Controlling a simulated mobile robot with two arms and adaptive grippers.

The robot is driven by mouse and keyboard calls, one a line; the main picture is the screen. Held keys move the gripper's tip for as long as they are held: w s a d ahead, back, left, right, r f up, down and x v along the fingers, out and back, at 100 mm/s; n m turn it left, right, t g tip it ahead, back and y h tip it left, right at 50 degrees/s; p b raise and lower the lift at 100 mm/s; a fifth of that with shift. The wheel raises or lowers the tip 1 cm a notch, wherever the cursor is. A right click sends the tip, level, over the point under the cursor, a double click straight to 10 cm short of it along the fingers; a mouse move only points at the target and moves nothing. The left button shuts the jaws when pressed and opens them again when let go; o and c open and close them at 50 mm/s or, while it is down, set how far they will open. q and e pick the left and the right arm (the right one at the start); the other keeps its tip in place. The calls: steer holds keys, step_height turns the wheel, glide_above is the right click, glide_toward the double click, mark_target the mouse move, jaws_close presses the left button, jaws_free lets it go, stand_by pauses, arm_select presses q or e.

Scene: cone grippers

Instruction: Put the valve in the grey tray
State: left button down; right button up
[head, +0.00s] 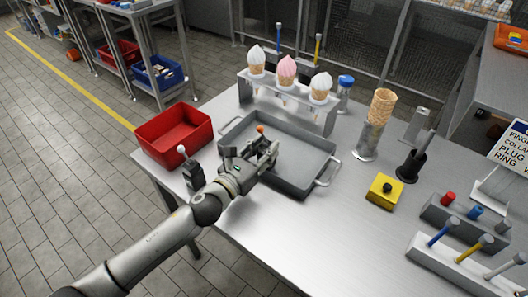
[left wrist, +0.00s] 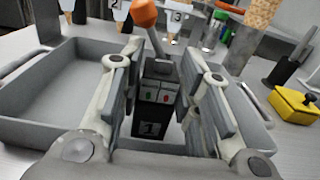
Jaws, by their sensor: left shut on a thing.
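The valve is a dark block with a lever and orange ball knob (head: 260,129). In the left wrist view the dark block (left wrist: 152,118) shows a "1" label and red and green marks, between the finger pads. My left gripper (head: 262,153) is shut on the valve, and it also shows in the left wrist view (left wrist: 155,100). It holds the valve upright over the left part of the grey tray (head: 312,181). The valve's underside is hidden, so I cannot tell its height above the tray floor. My right gripper is not in view.
A similar dark valve with a white knob (head: 182,150) stands left of my gripper, near the red bin (head: 173,135). A rack of ice-cream cones (head: 290,103) stands behind the tray. A yellow button box (head: 384,190) is to the right. The front table area is clear.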

arm_select(q)
steer(key=shift+f, duration=0.25)
steer(key=shift+f, duration=0.2)
steer(key=c, duration=1.1)
jaws_free()
steer(key=shift+o, duration=0.2)
steer(key=shift+r, duration=0.15)
steer(key=b+v, duration=0.1)
steer(key=v, duration=0.9)
steer(key=shift+s+a, duration=0.25)
steer(key=shift+s, duration=0.05)
steer(key=shift+s+a, duration=0.35)
steer(key=shift+s, duration=0.15)
